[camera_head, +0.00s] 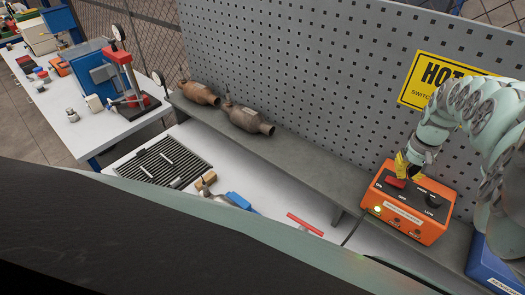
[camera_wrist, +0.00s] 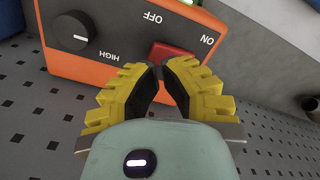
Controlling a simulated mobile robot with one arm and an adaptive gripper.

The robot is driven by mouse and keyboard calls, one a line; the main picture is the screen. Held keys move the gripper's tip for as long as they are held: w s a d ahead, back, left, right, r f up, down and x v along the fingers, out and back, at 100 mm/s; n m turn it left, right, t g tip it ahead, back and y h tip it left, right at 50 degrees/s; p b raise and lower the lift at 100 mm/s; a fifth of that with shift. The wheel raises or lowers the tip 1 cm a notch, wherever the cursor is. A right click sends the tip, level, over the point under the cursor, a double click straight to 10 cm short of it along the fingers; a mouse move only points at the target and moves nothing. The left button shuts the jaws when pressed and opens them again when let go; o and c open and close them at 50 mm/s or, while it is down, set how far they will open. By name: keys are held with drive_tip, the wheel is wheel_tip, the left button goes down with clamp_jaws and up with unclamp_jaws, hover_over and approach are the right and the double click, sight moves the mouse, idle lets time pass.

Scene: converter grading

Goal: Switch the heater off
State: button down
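The heater's orange control box (camera_head: 408,208) stands on the grey shelf at the right. A red rocker switch (camera_wrist: 172,53) lies between ON and OFF labels; it also shows in the head view (camera_head: 396,183). Which side is pressed I cannot tell. A black knob (camera_head: 433,200) marked HIGH and LOW sits beside it. A small yellow-green lamp (camera_head: 377,209) on the box's front is lit. My gripper (camera_wrist: 160,68) has yellow fingers with tips nearly together and nothing between them. The tips are close to the red switch; contact is unclear.
A yellow HOT sign (camera_head: 421,80) hangs on the grey pegboard, partly behind my arm. A blue bin (camera_head: 492,268) is right of the box. Two rusty converters (camera_head: 246,119) lie farther left on the shelf. A red-handled tool (camera_head: 305,224) lies on the white bench below.

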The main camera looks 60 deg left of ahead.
sight(401, 183)
drive_tip(key=shift+f+b, duration=1.8)
idle(0.9)
drive_tip(key=shift+r, duration=0.1)
drive_tip(key=shift+r+p, duration=3)
drive_tip(key=shift+r, duration=0.45)
drive_tip(key=shift+s, duration=0.1)
